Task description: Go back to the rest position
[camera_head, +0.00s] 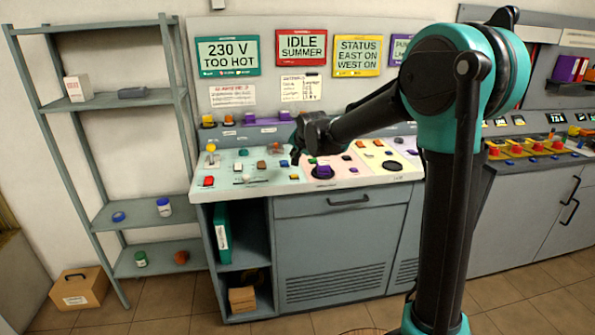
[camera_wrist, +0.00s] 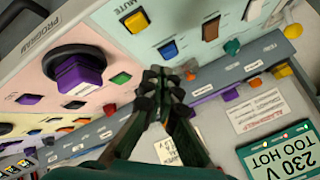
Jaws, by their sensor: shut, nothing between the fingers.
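My gripper (camera_head: 298,150) is above the middle of the control panel (camera_head: 262,185), at the end of my outstretched teal and black arm. In the wrist view my gripper (camera_wrist: 162,82) has its dark fingers together, with nothing between them. The fingertips appear in front of the pink and pale sections of the panel. A large purple knob (camera_wrist: 78,76) on a black round base lies left of the fingers in that view. A blue button (camera_wrist: 168,49) and a green button (camera_wrist: 120,78) lie close by. I cannot tell whether the fingertips touch the panel.
Signs including the green "230 V TOO HOT" (camera_head: 228,56) hang behind the panel. A grey shelf rack (camera_head: 150,215) stands left, with a cardboard box (camera_head: 80,288) on the floor. Another console with red buttons (camera_head: 520,148) stands right. Tiled floor is open in front.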

